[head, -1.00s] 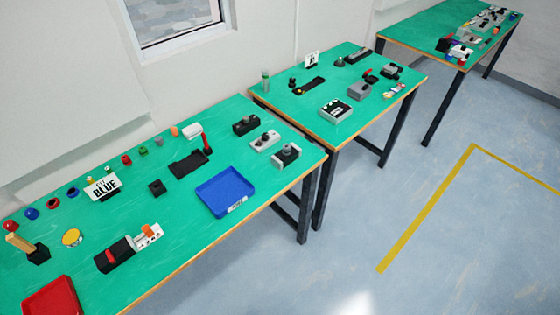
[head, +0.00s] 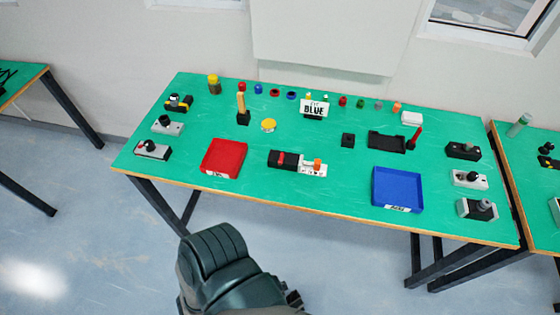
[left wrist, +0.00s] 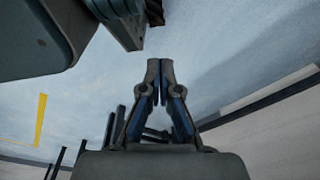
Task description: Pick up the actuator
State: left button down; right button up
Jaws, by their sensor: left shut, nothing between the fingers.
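I cannot tell for sure which part is the actuator. A black block with a red piece (head: 284,160) sits at the table's front middle, beside a white block with an orange piece (head: 314,168). Small grey and black devices stand at both ends, such as one at the left (head: 153,150) and one at the right (head: 477,209). My left gripper (left wrist: 160,66) shows in the left wrist view, shut and empty, with floor behind it. My right gripper is not in view.
Small coloured parts line the back edge. Other tables stand left and right. The floor in front is open.

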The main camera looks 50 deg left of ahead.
aim_at(292, 162)
jog(key=u, duration=1.65)
jog(key=k+l, duration=0.1)
jog(key=l, duration=0.3)
jog(key=k+l+u, duration=0.1)
jog(key=l, duration=0.25)
